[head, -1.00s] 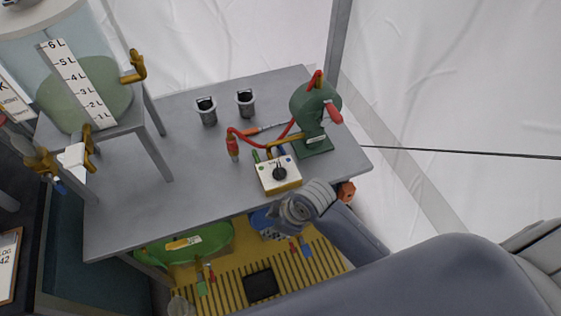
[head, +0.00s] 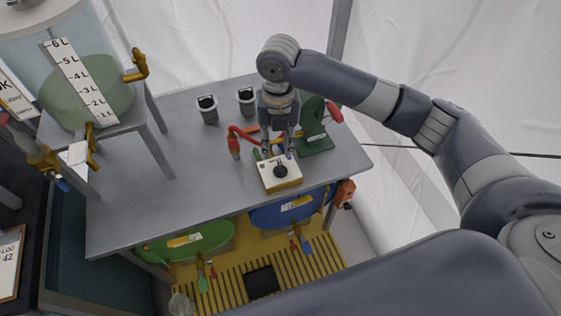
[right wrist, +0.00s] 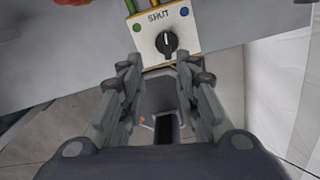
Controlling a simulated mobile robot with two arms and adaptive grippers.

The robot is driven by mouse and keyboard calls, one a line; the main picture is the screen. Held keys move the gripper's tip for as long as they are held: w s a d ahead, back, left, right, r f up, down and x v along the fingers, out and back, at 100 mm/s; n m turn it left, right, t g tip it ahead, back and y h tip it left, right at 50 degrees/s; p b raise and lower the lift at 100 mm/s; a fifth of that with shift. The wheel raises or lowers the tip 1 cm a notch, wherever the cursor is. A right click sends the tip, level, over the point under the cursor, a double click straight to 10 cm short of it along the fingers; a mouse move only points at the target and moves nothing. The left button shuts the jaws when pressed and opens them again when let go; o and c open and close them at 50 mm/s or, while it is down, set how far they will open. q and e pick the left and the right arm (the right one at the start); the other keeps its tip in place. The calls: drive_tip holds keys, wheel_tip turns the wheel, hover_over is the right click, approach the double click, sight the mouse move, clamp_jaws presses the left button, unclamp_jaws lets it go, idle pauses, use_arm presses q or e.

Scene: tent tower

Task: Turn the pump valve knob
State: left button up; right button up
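The pump valve knob (head: 281,171) is a black knob on a small cream-and-yellow valve box (head: 272,183) near the table's front edge. In the right wrist view the knob (right wrist: 167,42) has a white mark pointing up towards the word "SHUT" on the box face (right wrist: 146,49). My right gripper (head: 279,149) hangs fingers-down just behind and above the box. In its wrist view the two fingers (right wrist: 163,72) are spread, with nothing between them. The knob lies ahead of the fingertips, apart from them. My left gripper is not in view.
A green pump (head: 315,138) stands behind the box, partly hidden by my right arm. The grey tabletop (head: 150,210) is clear at front left.

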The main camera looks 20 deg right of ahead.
sight(280, 166)
drive_tip(key=shift+n, duration=0.4)
drive_tip(key=f, duration=0.6)
drive_tip(key=d+f+p, duration=0.1)
drive_tip(key=f, duration=0.2)
drive_tip(key=shift+w+f, duration=0.25)
drive_tip(key=shift+f, duration=0.05)
clamp_jaws()
